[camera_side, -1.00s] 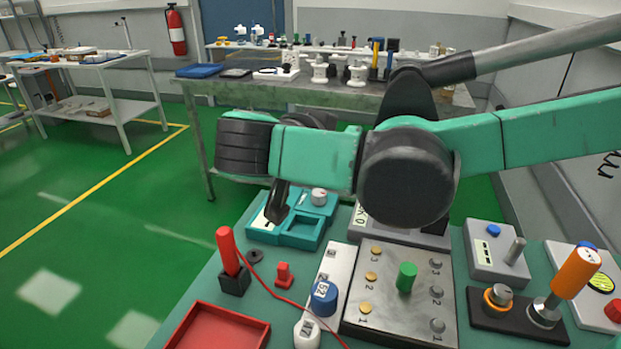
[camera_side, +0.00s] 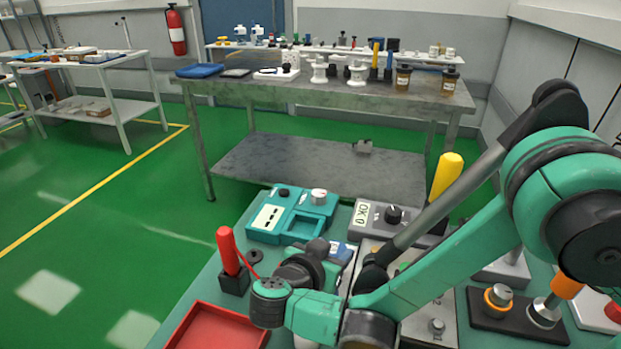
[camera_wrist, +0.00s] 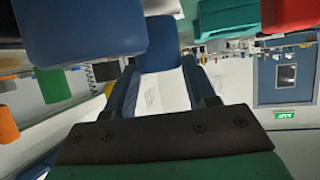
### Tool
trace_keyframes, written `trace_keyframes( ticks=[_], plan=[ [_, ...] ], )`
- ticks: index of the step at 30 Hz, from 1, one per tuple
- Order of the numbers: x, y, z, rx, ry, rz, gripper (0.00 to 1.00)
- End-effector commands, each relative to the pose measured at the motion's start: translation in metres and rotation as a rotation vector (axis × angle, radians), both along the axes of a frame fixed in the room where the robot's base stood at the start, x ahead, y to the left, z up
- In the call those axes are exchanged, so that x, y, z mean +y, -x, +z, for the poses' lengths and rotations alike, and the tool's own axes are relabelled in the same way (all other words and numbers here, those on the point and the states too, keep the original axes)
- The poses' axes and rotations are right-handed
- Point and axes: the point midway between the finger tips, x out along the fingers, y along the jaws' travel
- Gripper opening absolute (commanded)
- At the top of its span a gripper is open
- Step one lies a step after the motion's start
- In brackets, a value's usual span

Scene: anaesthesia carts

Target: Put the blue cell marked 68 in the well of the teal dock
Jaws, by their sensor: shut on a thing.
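In the wrist view my gripper (camera_wrist: 160,68) is shut on a blue cell (camera_wrist: 158,42), which sits between the two dark fingers. No number can be read on it. A pale surface shows between the fingers below the blue part. The dock seems to show at the top of the wrist view (camera_wrist: 228,20). In the side view my wrist hides the fingertips.
A red tray (camera_side: 215,330) lies at front left, with a red handle (camera_side: 229,250) upright in a black block behind it. Another blue block (camera_wrist: 72,30) is close by in the wrist view.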

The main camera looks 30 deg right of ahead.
Motion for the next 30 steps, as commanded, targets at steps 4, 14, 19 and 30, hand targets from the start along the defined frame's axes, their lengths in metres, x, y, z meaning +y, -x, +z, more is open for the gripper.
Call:
trace_keyframes(
  ticks=[4, 14, 19, 30],
  plan=[
    [-0.0002, 0.0002, -0.0102, 0.000, 0.000, 0.000, 0.00],
    [-0.0001, 0.0001, -0.0126, 0.000, 0.000, 0.000, 0.00],
    [-0.0001, 0.0001, -0.0132, 0.000, 0.000, 0.000, 0.82],
    [0.0048, 0.0031, -0.0113, 0.000, 0.000, 0.001, 0.82]
  ],
)
